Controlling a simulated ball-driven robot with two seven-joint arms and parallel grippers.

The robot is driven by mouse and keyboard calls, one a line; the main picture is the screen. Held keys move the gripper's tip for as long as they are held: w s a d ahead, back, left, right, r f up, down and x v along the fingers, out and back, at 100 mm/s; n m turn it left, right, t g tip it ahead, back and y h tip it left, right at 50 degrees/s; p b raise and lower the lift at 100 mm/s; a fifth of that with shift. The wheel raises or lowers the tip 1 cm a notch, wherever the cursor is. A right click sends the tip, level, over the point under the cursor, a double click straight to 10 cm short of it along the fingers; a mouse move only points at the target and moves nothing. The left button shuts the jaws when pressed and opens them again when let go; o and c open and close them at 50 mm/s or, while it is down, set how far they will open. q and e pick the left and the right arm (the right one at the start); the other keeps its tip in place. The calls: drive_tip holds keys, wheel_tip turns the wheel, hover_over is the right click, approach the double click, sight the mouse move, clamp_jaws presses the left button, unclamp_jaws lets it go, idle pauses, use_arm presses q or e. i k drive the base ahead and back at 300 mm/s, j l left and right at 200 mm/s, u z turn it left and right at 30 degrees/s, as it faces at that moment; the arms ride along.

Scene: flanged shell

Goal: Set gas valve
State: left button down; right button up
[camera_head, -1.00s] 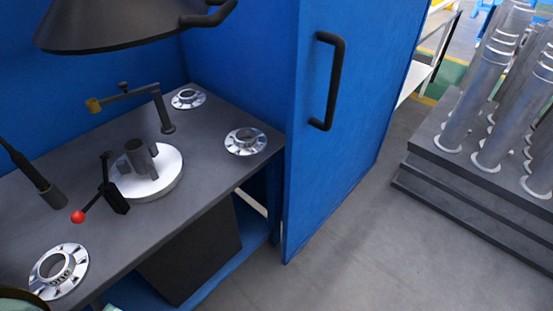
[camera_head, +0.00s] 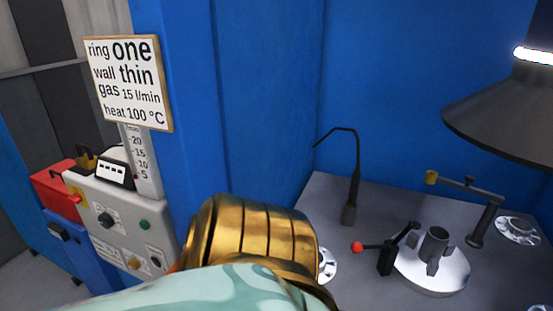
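A grey control panel (camera_head: 118,228) stands at the left. It carries a black rotary knob (camera_head: 105,219), a green button (camera_head: 145,225), a yellow knob (camera_head: 134,263) and a second dark knob (camera_head: 155,262). A vertical scale (camera_head: 141,160) marked 20, 15, 10, 5 rises from its top. I cannot tell which control is the gas valve or read its setting. A sign (camera_head: 126,83) above reads ring one, wall thin, gas 15 l/min, heat 100 °C. A gold and teal part of my arm fills the bottom middle. Neither gripper shows.
A dark bench (camera_head: 390,200) in a blue booth holds a round white fixture (camera_head: 430,272), a red-knobbed lever (camera_head: 384,257), a thin torch stand (camera_head: 350,190) and silver flanges (camera_head: 518,230). A lamp hood (camera_head: 510,115) hangs at the right. A red box (camera_head: 55,188) is at far left.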

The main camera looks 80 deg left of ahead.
sight(134, 264)
drive_tip(key=u, duration=3.45)
drive_tip(key=i+l+u, duration=0.1)
drive_tip(key=i+l, duration=0.2)
drive_tip(key=j+z, duration=0.25)
drive_tip(key=j, duration=0.4)
drive_tip(key=j+z, duration=0.25)
drive_tip(key=j, duration=0.4)
